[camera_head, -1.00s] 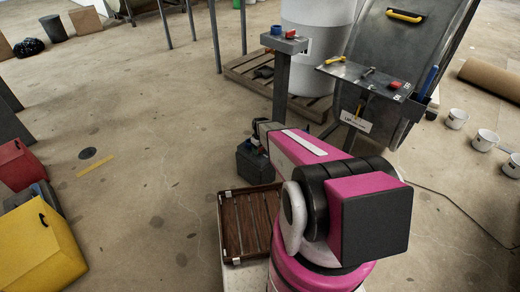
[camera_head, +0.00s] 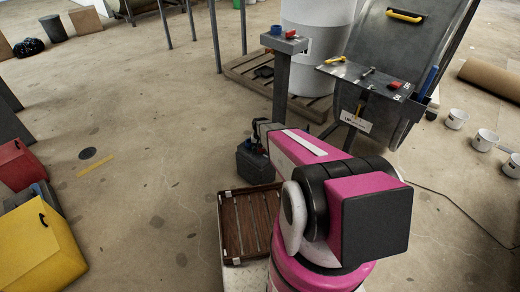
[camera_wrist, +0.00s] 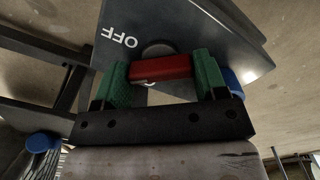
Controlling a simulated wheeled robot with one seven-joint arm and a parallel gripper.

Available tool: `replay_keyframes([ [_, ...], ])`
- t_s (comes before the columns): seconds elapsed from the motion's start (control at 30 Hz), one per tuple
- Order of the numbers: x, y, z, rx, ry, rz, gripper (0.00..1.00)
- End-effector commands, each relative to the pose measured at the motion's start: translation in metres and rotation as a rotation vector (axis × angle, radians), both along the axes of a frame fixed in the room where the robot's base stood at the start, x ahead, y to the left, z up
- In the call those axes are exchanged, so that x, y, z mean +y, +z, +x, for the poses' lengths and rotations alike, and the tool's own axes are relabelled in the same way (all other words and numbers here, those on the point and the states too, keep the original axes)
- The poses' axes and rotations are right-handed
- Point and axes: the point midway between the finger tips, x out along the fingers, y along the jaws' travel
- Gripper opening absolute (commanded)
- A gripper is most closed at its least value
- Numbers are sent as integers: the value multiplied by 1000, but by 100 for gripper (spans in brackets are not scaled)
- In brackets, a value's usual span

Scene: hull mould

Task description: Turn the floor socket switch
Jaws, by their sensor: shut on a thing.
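The floor socket (camera_head: 257,165) is a dark grey box on the floor behind my arm in the head view. In the wrist view its sloping grey face (camera_wrist: 190,25) carries white "OFF" lettering and a red switch handle (camera_wrist: 158,69) on a round dark base. My gripper (camera_wrist: 163,72) has its green finger pads on both ends of the red handle, shut on it. A second mark below the handle is mostly hidden by it. In the head view the switch and fingertips are too small to make out.
A brown slatted tray (camera_head: 224,230) lies close in front of the socket. A grey post (camera_head: 281,88) and a tilted metal mould with a tool shelf (camera_head: 345,72) stand behind it. Yellow (camera_head: 40,250) and red (camera_head: 18,165) boxes are at left.

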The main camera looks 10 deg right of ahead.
Motion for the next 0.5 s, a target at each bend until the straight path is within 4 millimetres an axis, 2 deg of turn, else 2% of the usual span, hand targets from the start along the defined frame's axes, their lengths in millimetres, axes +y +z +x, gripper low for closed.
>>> replay_keyframes([
  [0.5, 0, 1, 0, 0, -468, 0, 42],
])
